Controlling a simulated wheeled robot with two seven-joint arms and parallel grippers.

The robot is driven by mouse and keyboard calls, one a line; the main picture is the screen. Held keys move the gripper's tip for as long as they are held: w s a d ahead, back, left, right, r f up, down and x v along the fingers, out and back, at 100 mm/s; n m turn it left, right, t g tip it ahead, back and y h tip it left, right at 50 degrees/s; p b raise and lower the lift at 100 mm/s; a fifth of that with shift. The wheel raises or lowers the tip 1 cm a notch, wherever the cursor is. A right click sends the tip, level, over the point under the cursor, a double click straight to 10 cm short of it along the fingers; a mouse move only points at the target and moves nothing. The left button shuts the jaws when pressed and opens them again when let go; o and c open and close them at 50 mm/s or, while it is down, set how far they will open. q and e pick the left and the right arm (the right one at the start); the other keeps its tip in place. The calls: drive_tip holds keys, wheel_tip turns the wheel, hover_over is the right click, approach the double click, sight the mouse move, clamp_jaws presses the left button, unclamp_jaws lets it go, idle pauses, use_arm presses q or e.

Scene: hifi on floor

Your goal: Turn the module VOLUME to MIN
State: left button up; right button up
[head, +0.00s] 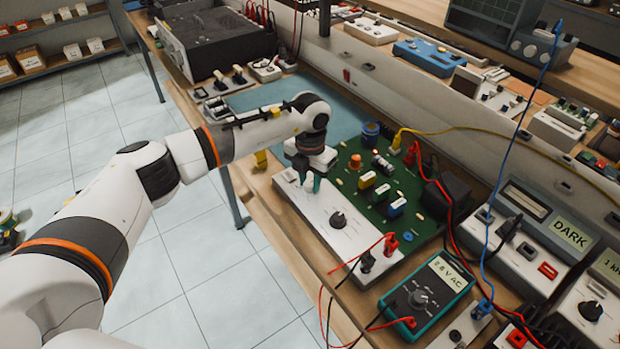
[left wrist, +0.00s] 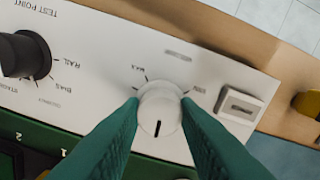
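The VOLUME module is a white panel (head: 313,206) along the front edge of the green board. In the left wrist view its white knob (left wrist: 160,108) has a dark pointer line toward the picture's bottom. An upside-down MAX mark is above left of the knob, and a small mark that looks like MIN is to its right. My left gripper (head: 308,181), with green fingers (left wrist: 160,103), is over the panel's far end. Its fingertips flank the white knob and appear to touch both sides. In the head view the gripper hides this knob. My right gripper is not in view.
A black knob (head: 338,219) sits on the same panel, marked RAIL and BIAS. A square grey switch (left wrist: 240,106) is close to the white knob. The green circuit board (head: 391,199) carries tall components. A teal multimeter (head: 427,294) and red and black leads lie nearby.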

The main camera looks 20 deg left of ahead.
use_arm(q)
drive_tip(key=shift+c, duration=1.3)
drive_tip(key=shift+n, duration=0.3)
